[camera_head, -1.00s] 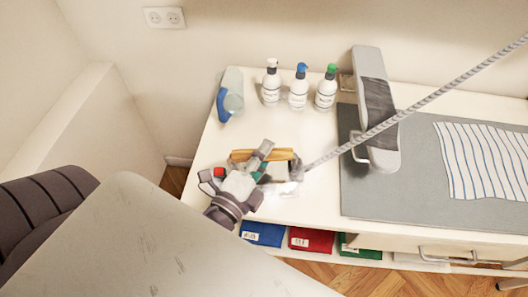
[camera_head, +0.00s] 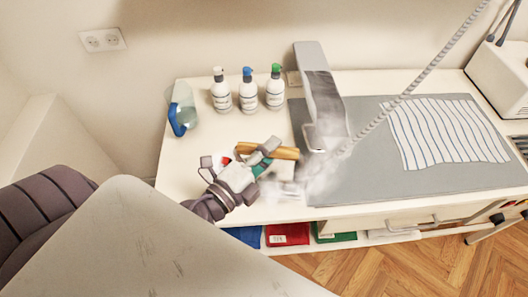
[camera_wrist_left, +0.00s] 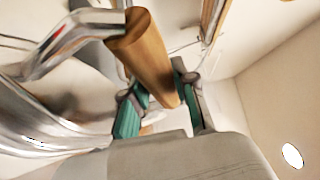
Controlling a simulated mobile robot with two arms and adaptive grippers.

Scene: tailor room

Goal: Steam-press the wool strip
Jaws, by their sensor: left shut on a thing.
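The dark grey wool strip (camera_head: 324,97) lies along the pale sleeve board (camera_head: 303,62), right of my left gripper. Steam blurs its near end. My left gripper (camera_head: 262,161) is shut on the wooden handle (camera_head: 285,152) of a steam iron. The handle also shows between the green-padded fingers in the left wrist view (camera_wrist_left: 148,55). The iron's metal body is largely hidden by white steam (camera_head: 318,178) in the head view. The iron is left of the board's near end, apart from the strip. My right gripper is not in view.
A grey mat (camera_head: 420,180) bears a striped cloth (camera_head: 440,132). Three pump bottles (camera_head: 248,95) and a blue spray bottle (camera_head: 182,110) stand at the back left. A twisted hose (camera_head: 420,75) rises from the iron, crossing before the board.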

